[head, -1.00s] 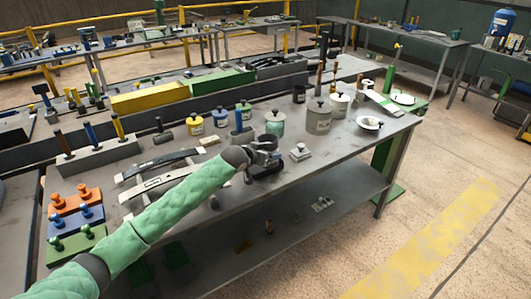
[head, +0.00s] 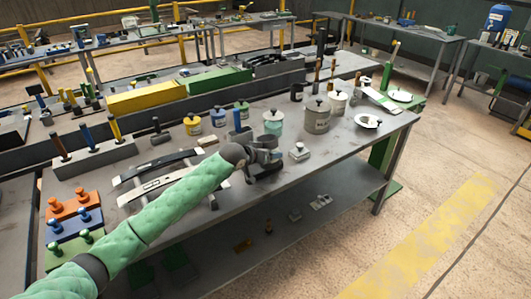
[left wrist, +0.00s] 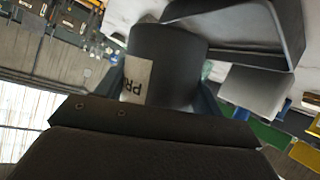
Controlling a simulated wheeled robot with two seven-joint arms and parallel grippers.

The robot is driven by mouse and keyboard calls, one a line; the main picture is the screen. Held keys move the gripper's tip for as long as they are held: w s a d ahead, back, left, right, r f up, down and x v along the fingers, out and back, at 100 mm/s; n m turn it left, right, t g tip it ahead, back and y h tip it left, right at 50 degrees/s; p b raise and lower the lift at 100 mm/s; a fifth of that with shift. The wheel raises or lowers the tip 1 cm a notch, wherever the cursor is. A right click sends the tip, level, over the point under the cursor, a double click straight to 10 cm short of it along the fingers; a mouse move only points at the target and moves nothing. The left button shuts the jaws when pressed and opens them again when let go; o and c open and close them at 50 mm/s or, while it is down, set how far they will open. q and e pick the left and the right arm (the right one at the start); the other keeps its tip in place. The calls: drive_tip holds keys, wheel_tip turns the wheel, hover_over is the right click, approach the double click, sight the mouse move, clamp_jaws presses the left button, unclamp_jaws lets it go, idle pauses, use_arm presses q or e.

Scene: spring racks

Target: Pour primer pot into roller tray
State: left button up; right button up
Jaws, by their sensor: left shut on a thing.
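My left gripper (head: 268,154) is over the front part of the near workbench. In the left wrist view it is shut on a dark grey pot (left wrist: 185,60) with a pale label; the letters "PR" show upside down in that picture. The pot is mostly hidden by the gripper in the head view, and I cannot tell its exact tilt or what is inside. A dark tray (head: 262,176), which looks like the roller tray, lies on the bench just below the gripper. It also shows close beside the pot in the left wrist view (left wrist: 288,42). My right gripper is not in view.
Several lidded pots, including a pale green one (head: 273,124) and a large grey one (head: 316,118), stand behind and right of the gripper. A small lidded block (head: 299,153) sits right of the tray. A white bowl (head: 368,121) is near the right end.

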use_arm(q)
drive_tip(key=shift+d+r, duration=0.1)
drive_tip(key=shift+r, duration=0.15)
drive_tip(key=shift+f, duration=0.1)
drive_tip(key=shift+s+r+n+g+p, duration=0.2)
drive_tip(key=shift+r+n+g+p, duration=0.15)
drive_tip(key=shift+p, duration=0.5)
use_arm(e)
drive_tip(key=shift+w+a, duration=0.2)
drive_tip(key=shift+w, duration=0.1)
use_arm(q)
drive_tip(key=shift+f, duration=0.1)
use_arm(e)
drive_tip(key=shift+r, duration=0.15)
use_arm(q)
drive_tip(key=shift+p, duration=0.5)
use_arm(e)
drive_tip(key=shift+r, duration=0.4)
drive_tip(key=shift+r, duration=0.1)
use_arm(q)
drive_tip(key=shift+s+d+r+h+p, duration=0.1)
drive_tip(key=shift+r+h+p, duration=0.15)
drive_tip(key=shift+p, duration=0.25)
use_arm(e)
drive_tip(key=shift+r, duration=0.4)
